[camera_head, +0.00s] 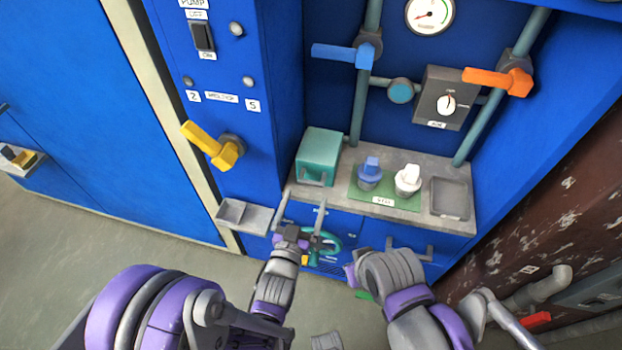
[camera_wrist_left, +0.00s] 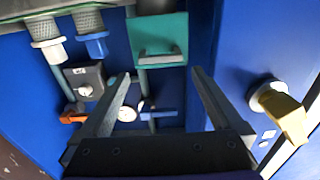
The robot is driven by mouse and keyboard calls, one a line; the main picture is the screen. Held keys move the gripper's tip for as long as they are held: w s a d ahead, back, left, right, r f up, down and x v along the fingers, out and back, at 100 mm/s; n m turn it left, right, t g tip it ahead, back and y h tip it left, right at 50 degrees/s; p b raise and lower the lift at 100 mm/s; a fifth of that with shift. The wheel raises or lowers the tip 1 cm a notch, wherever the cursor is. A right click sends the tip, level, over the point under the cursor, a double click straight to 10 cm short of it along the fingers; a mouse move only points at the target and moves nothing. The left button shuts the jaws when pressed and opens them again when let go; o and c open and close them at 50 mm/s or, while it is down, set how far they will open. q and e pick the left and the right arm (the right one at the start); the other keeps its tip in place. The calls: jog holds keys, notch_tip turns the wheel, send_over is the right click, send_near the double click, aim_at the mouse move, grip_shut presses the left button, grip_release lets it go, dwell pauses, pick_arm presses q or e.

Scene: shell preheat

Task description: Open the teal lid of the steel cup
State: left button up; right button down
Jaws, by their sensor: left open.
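The teal lid (camera_head: 318,157) is a box-like cover with a grey bar handle on its front, at the left end of the grey counter. It looks shut, and no steel cup shows. The lid also shows in the left wrist view (camera_wrist_left: 160,32), where the scene appears upside down. My left gripper (camera_head: 302,204) is open and empty, its fingers pointing at the lid from in front and below. In the wrist view the fingertips (camera_wrist_left: 161,74) lie on either side of the handle's line, apart from it.
A blue-capped knob (camera_head: 369,171) and a white-capped knob (camera_head: 407,178) stand on a green plate right of the lid. A grey tray (camera_head: 450,199) is further right. A yellow lever (camera_head: 212,145) juts from the left panel, above a small grey bin (camera_head: 245,214).

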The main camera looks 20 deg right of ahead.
aim_at(310, 183)
pick_arm(q)
jog(key=x, duration=0.7)
jog(key=shift+f+p, duration=0.1)
jog(key=shift+p, duration=0.2)
grip_shut()
